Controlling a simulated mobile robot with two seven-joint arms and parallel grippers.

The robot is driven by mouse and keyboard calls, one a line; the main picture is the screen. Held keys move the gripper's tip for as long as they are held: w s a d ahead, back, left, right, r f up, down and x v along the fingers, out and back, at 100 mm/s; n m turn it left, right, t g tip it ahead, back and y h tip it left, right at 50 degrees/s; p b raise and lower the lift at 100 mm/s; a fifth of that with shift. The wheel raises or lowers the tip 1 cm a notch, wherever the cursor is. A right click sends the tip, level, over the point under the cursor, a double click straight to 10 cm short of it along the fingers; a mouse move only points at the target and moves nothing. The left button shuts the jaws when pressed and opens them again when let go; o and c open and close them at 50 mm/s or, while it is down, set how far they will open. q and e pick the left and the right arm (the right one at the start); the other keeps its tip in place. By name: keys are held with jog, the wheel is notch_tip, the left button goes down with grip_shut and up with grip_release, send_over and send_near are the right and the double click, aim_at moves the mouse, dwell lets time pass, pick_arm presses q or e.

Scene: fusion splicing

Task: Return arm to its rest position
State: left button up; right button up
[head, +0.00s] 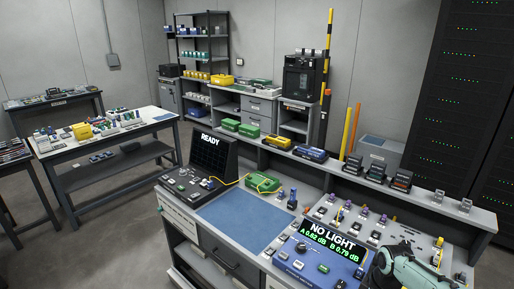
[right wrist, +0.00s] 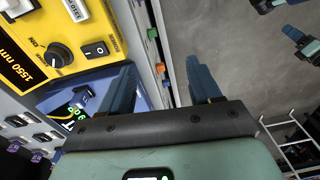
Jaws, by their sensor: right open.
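My right arm (head: 408,266) comes in at the lower right of the head view, beside the blue meter (head: 318,256) reading NO LIGHT; its fingertips cannot be made out there. In the right wrist view my right gripper (right wrist: 160,88) is open, its two blue fingers wide apart with nothing between them. The fingers point towards the bench edge and the floor beyond it. Blue and teal parts that look like my left gripper (right wrist: 297,36) are cut off at the upper right of that view; the jaw state is unclear.
A yellow 1550 nm unit (right wrist: 62,42) with a knob and switch lies close left of the right fingers. The splicer (head: 208,160) shows READY; a yellow fibre runs from it to a green case (head: 262,182). A blue mat (head: 240,217) is bare.

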jog(key=s+a+f+m+y, duration=0.1)
jog(key=s+a+f+m, duration=0.15)
jog(key=f, duration=0.55)
jog(key=s+a+f+m+y, duration=0.1)
jog(key=s+a+f, duration=0.1)
jog(key=a+f, duration=0.35)
jog(key=s+a+f+m+y, duration=0.1)
jog(key=s+f+m, duration=0.1)
jog(key=f, duration=0.8)
jog(key=s+a+f+m, duration=0.3)
jog(key=s+f+m, duration=0.1)
jog(key=s, duration=0.5)
jog(key=s+a+f+m, duration=0.4)
jog(key=s+f, duration=0.1)
jog(key=s, duration=0.3)
jog(key=shift+s+a+g, duration=0.25)
jog(key=shift+s+g, duration=0.1)
jog(key=shift+g, duration=0.05)
